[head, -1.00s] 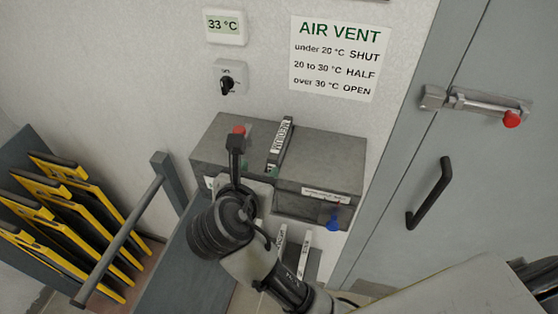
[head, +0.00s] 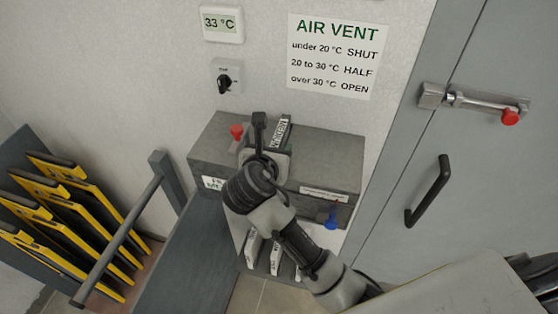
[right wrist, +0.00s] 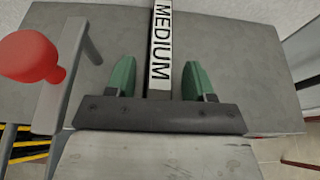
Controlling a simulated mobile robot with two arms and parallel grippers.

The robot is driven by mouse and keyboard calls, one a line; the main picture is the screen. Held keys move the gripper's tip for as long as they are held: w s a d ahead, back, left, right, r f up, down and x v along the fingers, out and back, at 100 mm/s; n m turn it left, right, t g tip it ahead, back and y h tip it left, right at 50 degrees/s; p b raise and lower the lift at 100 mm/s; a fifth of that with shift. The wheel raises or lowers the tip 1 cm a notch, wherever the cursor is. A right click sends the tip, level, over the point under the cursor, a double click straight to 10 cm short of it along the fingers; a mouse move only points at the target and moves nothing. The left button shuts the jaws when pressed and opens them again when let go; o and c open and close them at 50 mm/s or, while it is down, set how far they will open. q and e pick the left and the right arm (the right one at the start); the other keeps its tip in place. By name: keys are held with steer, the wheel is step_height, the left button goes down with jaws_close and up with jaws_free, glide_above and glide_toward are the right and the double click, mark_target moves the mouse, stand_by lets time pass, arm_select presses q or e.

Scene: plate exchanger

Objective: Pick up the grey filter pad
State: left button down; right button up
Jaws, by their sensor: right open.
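A narrow upright piece labelled MEDIUM (head: 283,129) stands out of the top of a grey box (head: 330,155) on the wall. In the right wrist view, its white label (right wrist: 160,45) lies between and beyond my two green fingertips. My right gripper (right wrist: 158,82) is open, with a gap on each side of this piece. In the head view my right gripper (head: 262,140) is over the box top, partly hidden by its own wrist. Several pads with white labels (head: 275,258) stand low under the box, partly behind my arm. I cannot tell for sure which is the grey filter pad.
A red knob (head: 237,131) stands on the box, left of my right gripper. A blue tap (head: 331,218) is on the box's front right. A rack with several yellow-edged plates (head: 75,215) and a grey rail (head: 120,235) are at left. A grey door (head: 440,120) is at right.

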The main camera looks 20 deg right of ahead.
steer(key=shift+a, duration=0.1)
steer(key=shift+c, duration=1.4)
jaws_close()
steer(key=shift+r, duration=0.15)
